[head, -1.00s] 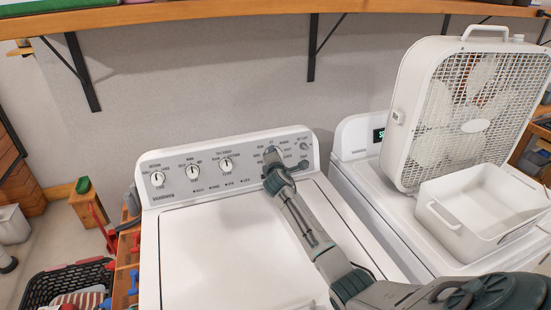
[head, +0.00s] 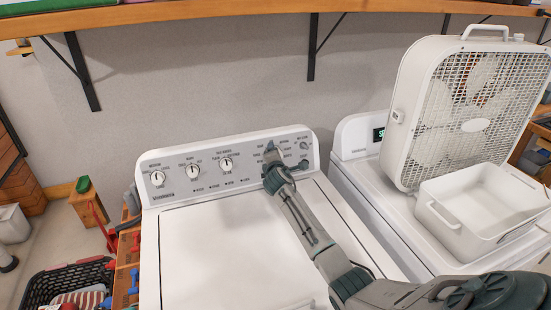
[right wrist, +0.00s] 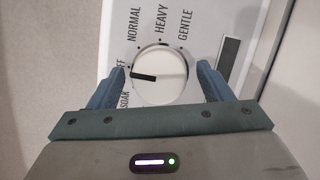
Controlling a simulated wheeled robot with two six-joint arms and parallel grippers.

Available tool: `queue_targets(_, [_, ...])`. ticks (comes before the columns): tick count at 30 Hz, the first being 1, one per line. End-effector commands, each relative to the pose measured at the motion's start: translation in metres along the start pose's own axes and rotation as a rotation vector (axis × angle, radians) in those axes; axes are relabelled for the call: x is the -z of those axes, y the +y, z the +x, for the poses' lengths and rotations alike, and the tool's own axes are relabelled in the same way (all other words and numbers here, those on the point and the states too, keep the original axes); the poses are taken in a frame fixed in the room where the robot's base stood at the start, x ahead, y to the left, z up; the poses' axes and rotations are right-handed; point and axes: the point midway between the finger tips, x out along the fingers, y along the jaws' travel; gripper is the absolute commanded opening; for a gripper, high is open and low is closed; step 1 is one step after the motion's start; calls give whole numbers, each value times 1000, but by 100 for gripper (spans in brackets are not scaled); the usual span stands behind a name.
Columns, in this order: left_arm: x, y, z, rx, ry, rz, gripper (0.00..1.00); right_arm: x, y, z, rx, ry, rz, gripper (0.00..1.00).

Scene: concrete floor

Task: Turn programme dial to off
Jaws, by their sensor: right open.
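The programme dial (right wrist: 160,75) is a round white knob on the washer's control panel (right wrist: 114,22). Its black pointer lies on the left side, towards the partly hidden OFF label (right wrist: 122,65) and the SOAK label (right wrist: 125,97). I cannot tell exactly which mark it meets. My right gripper (right wrist: 162,70) is open around the dial, one finger on each side, with a visible gap at the right finger. In the head view my right gripper (head: 284,158) is at the right part of the panel and hides the dial. My left gripper is not in view.
Several other knobs, such as the left knob (head: 158,178), sit along the panel. The washer lid (head: 225,250) is bare. At right, a box fan (head: 400,160) and a white bin (head: 465,240) stand on a second machine. A black basket (head: 45,290) is at lower left.

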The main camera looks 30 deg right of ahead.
Motion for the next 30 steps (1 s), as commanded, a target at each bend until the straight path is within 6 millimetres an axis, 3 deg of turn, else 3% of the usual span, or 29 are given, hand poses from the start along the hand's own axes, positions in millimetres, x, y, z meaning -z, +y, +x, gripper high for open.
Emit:
queue_targets(8, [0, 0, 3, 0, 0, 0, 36, 1, 0, -10, -3, 0, 1, 73])
queue_targets(21, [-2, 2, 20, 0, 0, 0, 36, 1, -2, -83, -1, 1, 2, 73])
queue_targets(30, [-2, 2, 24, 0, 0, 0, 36, 0, -1, -107, 0, 0, 0, 73])
